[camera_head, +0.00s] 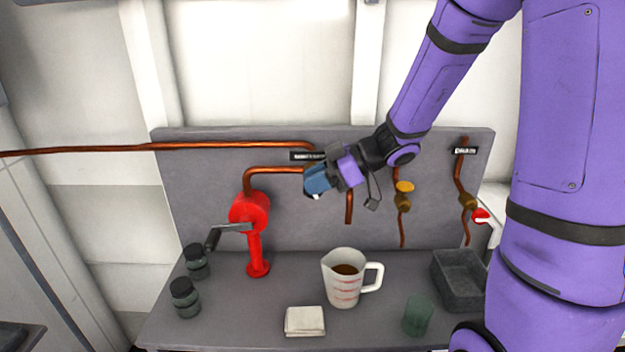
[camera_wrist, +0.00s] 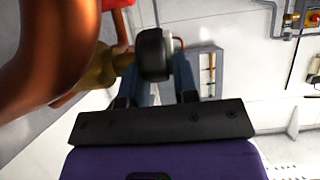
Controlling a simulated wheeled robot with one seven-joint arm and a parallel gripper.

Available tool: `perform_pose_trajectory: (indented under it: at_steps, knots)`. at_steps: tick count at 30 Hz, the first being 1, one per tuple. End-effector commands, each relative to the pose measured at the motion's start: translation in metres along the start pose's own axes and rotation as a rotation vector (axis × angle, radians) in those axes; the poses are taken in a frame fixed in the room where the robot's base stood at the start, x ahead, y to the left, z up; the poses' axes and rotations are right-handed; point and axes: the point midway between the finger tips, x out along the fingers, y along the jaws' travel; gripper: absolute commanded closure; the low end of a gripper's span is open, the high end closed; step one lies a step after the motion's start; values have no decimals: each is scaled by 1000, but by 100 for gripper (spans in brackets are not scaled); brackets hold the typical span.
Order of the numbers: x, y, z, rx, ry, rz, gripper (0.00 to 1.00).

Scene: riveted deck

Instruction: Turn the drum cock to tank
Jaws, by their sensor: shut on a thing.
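My gripper (camera_head: 316,181) is at the back panel, where the copper pipes meet, with its blue fingers closed. In the wrist view the blue fingers (camera_wrist: 166,92) are around a black handle (camera_wrist: 153,54) on a brass cock body (camera_wrist: 108,70), which I take for the drum cock. In the head view my gripper hides the cock, so I cannot tell which way its handle points. A black label (camera_head: 306,156) sits just above; its lettering is too small to read.
A red hand pump (camera_head: 250,215) stands left on the bench. A measuring jug (camera_head: 343,290) holds brown liquid. A folded cloth (camera_head: 305,321), green cup (camera_head: 418,316), grey bin (camera_head: 460,281) and dark jars (camera_head: 185,298) stand around. Yellow-knobbed (camera_head: 404,187) and red-handled (camera_head: 481,215) valves are to the right.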

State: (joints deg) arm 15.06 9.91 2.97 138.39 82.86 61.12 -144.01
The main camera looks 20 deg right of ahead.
Motion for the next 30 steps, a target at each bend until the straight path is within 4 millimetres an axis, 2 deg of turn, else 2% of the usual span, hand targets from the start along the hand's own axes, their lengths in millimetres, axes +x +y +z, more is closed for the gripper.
perform_pose_trajectory:
  at_steps: [12,29,30]
  knots:
    - [-3,1,4,3,198,1,96]
    - [-3,0,4,1,228,0,96]
    - [-3,0,4,2,228,0,68]
